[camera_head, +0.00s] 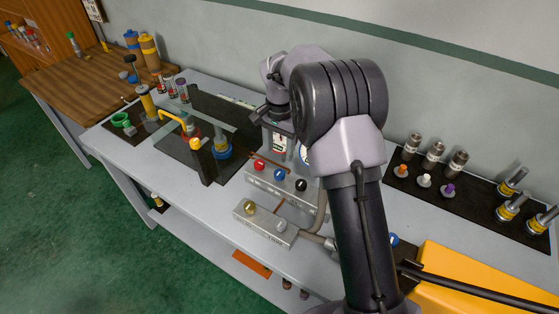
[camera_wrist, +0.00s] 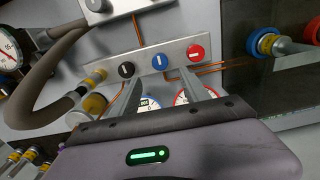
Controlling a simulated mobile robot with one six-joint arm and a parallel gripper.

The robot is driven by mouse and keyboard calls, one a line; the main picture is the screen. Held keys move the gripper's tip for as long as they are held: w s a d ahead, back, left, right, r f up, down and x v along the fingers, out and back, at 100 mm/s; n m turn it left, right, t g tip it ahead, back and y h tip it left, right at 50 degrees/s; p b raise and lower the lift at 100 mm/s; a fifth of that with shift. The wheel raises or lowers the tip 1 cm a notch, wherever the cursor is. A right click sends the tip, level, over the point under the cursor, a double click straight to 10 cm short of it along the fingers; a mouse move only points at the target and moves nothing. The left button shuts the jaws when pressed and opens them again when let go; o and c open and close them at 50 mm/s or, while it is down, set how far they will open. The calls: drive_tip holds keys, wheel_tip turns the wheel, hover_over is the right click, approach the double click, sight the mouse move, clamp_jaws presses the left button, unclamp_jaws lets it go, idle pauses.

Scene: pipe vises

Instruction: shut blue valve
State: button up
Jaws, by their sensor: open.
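The blue valve (camera_head: 280,173) is a round knob in the middle of a metal block (camera_head: 254,178), between a red knob (camera_head: 259,165) and a black knob (camera_head: 300,184). In the wrist view the blue valve (camera_wrist: 160,62) has a white line that looks nearly upright in the picture. My gripper (camera_wrist: 162,75) is open and empty. Its two fingers point toward the block, with the blue valve just beyond and between their tips. No contact is visible. In the head view my arm covers part of the scene.
A curved grey hose (camera_wrist: 37,105) and a gauge (camera_wrist: 8,50) lie beside the block. Another blue knob (camera_head: 393,240) shows right of my arm.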

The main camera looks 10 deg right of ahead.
wheel_tip(320, 180, up, 8)
drive_tip(key=p, duration=0.1)
drive_tip(key=shift+f, duration=0.15)
